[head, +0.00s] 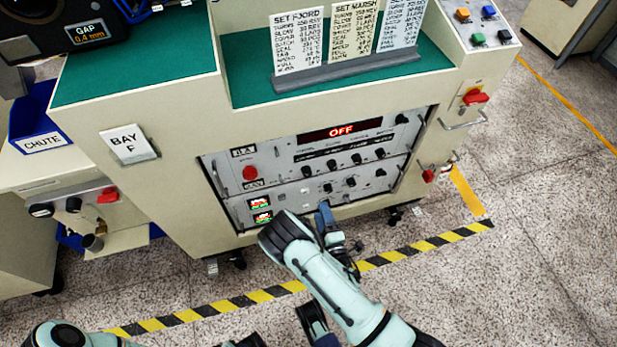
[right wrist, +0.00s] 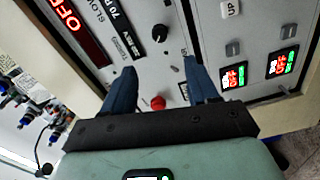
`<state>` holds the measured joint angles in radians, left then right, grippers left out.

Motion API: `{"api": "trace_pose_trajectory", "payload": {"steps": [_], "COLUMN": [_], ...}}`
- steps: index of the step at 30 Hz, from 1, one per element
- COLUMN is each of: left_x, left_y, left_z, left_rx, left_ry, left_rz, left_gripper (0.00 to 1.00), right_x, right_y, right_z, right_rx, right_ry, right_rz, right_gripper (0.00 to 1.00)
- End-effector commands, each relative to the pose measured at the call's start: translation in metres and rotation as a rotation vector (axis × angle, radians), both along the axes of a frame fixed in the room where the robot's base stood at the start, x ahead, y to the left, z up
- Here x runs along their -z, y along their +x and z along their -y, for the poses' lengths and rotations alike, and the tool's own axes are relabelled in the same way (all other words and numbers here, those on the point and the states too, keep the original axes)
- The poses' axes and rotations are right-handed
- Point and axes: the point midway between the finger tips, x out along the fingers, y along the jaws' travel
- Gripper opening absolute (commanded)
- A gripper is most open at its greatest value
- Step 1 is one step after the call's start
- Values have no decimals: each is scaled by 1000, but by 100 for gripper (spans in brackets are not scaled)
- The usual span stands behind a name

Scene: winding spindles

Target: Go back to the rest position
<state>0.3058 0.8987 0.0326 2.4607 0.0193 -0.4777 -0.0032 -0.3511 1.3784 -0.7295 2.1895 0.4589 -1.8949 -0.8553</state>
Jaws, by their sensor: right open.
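My right gripper (head: 325,212) is in front of the lower part of the machine's control panel (head: 222,173) in the head view. In the right wrist view my right gripper (right wrist: 158,70) has its two blue fingers spread apart with nothing between them. Behind them are the panel face, a black knob (right wrist: 159,33) and a red button (right wrist: 158,103). I cannot tell whether a fingertip touches the panel. At the bottom of the head view a pale arm link of mine shows at left. Dark finger-like parts show at the bottom middle, but the left gripper's jaws cannot be made out.
The panel has a red OFF display (head: 341,131) and two small lit displays (head: 259,203). Red switches (head: 475,97) stick out at the machine's right side. A chute box (head: 42,143) stands at left.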

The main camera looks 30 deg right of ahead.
Motion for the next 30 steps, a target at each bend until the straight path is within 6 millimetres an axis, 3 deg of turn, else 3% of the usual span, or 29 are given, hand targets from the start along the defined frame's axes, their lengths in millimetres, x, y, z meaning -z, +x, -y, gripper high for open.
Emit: {"api": "trace_pose_trajectory", "payload": {"steps": [7,10,13,16,20,24,27,30], "left_x": [-2,-13,-35,-62,-94,-124,-139,-148], "left_y": [0,-2,-7,-13,-20,-21,-21,-20], "left_z": [0,1,2,4,7,10,11,12], "left_rx": [0,3,8,16,27,37,44,47], "left_ry": [0,-2,-8,-15,-27,-36,-42,-44], "left_rz": [0,-5,-20,-43,-75,-101,-115,-122], "left_gripper": [43,43,43,43,43,43,43,43], "right_x": [1,8,28,51,58,28,-1,-22], "right_y": [-1,-11,-39,-84,-145,-192,-212,-223], "right_z": [2,12,26,21,-20,-79,-112,-130], "right_rx": [10,72,213,407,662,886,993,1060], "right_ry": [15,115,341,659,1066,1393,1530,1600], "right_rz": [-10,-84,-241,-440,-697,-943,-1084,-1177], "right_gripper": [59,59,59,59,59,59,59,59]}}
